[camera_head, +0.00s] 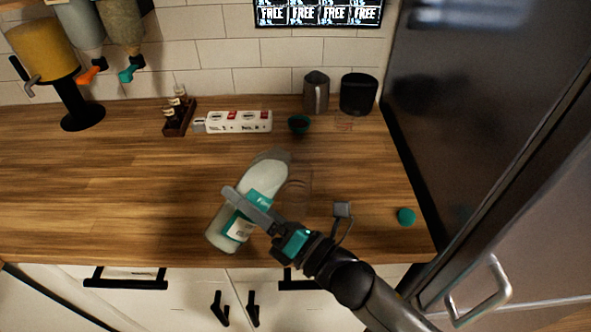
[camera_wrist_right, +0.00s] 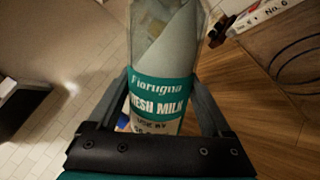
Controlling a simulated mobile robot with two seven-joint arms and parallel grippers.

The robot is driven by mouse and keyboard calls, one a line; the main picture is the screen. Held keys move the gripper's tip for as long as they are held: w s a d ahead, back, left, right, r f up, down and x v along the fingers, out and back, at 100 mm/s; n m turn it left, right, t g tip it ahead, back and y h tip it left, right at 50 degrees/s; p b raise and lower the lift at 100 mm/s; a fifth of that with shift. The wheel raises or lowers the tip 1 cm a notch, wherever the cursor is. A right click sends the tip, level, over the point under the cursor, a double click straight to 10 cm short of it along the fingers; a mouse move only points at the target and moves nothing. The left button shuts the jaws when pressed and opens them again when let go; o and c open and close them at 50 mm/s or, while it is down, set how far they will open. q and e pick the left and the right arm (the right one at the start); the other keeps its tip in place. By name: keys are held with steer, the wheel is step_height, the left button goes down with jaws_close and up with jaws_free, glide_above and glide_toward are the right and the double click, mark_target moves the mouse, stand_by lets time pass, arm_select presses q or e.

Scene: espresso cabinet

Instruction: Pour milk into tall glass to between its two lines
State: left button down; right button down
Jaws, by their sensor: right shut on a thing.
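My right gripper (camera_head: 247,210) is shut around the middle of a clear milk bottle (camera_head: 268,174) with a teal and white label. The bottle is tilted above the counter's front part, its upper end toward the back right in the head view. In the right wrist view the bottle (camera_wrist_right: 163,55) stands between the fingers, with "Fresh Milk" on its label and a slanted pale liquid edge inside. A clear glass (camera_head: 299,187) stands on the counter just right of the bottle, partly hidden by it and my arm. Its lines and contents cannot be made out. My left gripper is not in view.
A teal cap (camera_head: 406,216) lies on the counter at right. At the back are a small dark green cup (camera_head: 299,124), a white labelled box (camera_head: 239,121), a metal pitcher (camera_head: 316,93), a black canister (camera_head: 358,94) and a bottle rack (camera_head: 178,115). The left counter is clear.

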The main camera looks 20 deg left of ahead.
mark_target(256, 200)
steer(key=shift+s+a+r+m, duration=0.1)
steer(key=shift+s+a+m, duration=0.1)
steer(key=shift+m, duration=0.6)
steer(key=shift+s+r+m+t+p, duration=0.15)
steer(key=shift+r+m+t+p, duration=0.25)
steer(key=shift+r+m+p, duration=0.55)
stand_by(0.7)
steer(key=shift+w+d+r+m+t+p, duration=0.1)
steer(key=shift+w+r+m+t+p, duration=0.1)
steer(key=shift+r+m+p, duration=0.3)
steer(key=shift+w+d+r+m+t+p, duration=0.1)
steer(key=shift+w+m+p, duration=0.05)
steer(key=shift+m, duration=0.5)
stand_by(1.1)
steer(key=shift+m, duration=0.4)
stand_by(1.1)
